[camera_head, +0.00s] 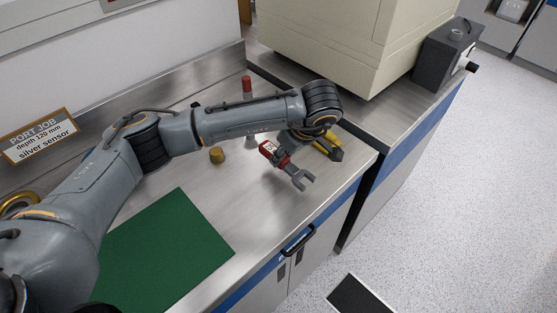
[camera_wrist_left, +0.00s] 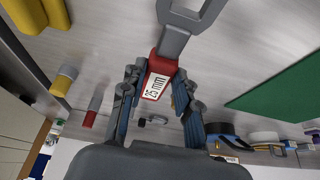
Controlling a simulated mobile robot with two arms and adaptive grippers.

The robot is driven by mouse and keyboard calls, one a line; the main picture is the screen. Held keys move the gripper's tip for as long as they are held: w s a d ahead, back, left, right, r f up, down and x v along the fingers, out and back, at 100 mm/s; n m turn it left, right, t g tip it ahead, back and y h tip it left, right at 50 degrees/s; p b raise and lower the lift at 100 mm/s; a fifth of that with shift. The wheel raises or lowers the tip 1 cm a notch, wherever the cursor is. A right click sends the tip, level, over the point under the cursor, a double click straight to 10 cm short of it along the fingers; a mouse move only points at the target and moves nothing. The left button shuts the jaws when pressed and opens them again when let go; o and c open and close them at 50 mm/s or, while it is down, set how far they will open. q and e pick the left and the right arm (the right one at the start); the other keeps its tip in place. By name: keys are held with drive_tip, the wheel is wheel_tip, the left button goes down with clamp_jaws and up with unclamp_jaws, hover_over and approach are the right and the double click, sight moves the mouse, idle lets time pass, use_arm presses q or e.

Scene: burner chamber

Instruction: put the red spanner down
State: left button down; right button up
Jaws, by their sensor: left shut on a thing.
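The red spanner (camera_head: 301,179) has a red handle with a white label and a grey open jaw. My left gripper (camera_head: 282,157) is shut on its red handle, over the right part of the steel worktop (camera_head: 256,211). In the left wrist view the red spanner (camera_wrist_left: 154,83) sits between the two fingers of the left gripper (camera_wrist_left: 157,82), its grey head pointing away from the palm. I cannot tell whether the spanner touches the worktop. My right gripper is not in view.
A yellow and dark tool (camera_head: 329,147) lies beside the gripper. A red-topped cylinder (camera_head: 247,87) and a yellow-topped piece (camera_head: 217,155) stand behind. A green mat (camera_head: 165,250) lies front left. Bare steel lies between mat and spanner. A large beige box (camera_head: 350,45) stands behind right.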

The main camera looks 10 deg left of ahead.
sight(278, 167)
use_arm(q)
drive_tip(key=shift+a+f, duration=0.2)
drive_tip(key=shift+f, duration=0.05)
drive_tip(key=f, duration=0.1)
drive_tip(key=f+p, duration=0.1)
drive_tip(key=a+f+p, duration=0.1)
drive_tip(key=shift+s, duration=0.25)
drive_tip(key=shift+d+f, duration=0.1)
drive_tip(key=shift+f, duration=0.4)
drive_tip(key=c, duration=1.4)
unclamp_jaws()
drive_tip(key=shift+f, duration=0.1)
drive_tip(key=o, duration=0.4)
drive_tip(key=b+v, duration=0.3)
drive_tip(key=v, duration=0.8)
drive_tip(key=shift+w, duration=0.15)
drive_tip(key=shift+d+r, duration=0.2)
drive_tip(key=shift+r, duration=0.35)
